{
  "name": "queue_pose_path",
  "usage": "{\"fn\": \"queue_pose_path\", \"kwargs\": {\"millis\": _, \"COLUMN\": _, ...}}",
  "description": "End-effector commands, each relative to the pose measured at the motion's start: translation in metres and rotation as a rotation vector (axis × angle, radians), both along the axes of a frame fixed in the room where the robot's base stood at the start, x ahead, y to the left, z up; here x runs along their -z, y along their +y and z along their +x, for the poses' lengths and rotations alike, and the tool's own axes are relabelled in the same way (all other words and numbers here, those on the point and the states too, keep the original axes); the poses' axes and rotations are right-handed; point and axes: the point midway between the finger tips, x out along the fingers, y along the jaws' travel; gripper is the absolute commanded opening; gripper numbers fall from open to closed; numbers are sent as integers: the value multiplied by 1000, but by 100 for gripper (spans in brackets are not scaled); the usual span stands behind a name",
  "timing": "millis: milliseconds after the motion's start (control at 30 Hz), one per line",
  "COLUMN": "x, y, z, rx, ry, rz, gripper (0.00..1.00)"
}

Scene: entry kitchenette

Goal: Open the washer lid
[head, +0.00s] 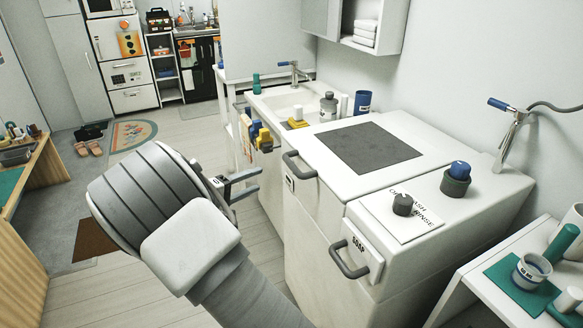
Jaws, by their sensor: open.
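The white washer (331,215) stands right of centre in the head view. Its lid (320,145) lies flat and shut on top, with a dark grey panel (368,148) in it. A dark grey bar handle (299,165) sits at the lid's front left edge. My gripper (257,181) is open and empty, to the left of this handle and apart from it. Its two fingers point right, toward the washer's front. My arm fills the lower left middle and hides part of the floor.
A soap drawer with its own handle (349,259) and a control panel with a dark knob (403,204) are on the washer's right part. A sink (287,99) with bottles lies behind. A side table (482,285) stands at lower right. Floor left of the washer is clear.

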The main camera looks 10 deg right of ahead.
Motion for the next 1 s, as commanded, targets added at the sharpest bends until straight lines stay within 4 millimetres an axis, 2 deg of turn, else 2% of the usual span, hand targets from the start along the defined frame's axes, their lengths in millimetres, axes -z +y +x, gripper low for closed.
{"fn": "queue_pose_path", "kwargs": {"millis": 300, "x": 14, "y": -55, "z": 42, "rx": 6, "ry": 1, "rz": -1, "gripper": 55}}
{"fn": "queue_pose_path", "kwargs": {"millis": 600, "x": 24, "y": -101, "z": 78, "rx": 4, "ry": 1, "rz": 0, "gripper": 55}}
{"fn": "queue_pose_path", "kwargs": {"millis": 800, "x": 27, "y": -116, "z": 91, "rx": 2, "ry": 1, "rz": 1, "gripper": 55}}
{"fn": "queue_pose_path", "kwargs": {"millis": 1000, "x": 28, "y": -120, "z": 94, "rx": 2, "ry": 2, "rz": 0, "gripper": 55}}
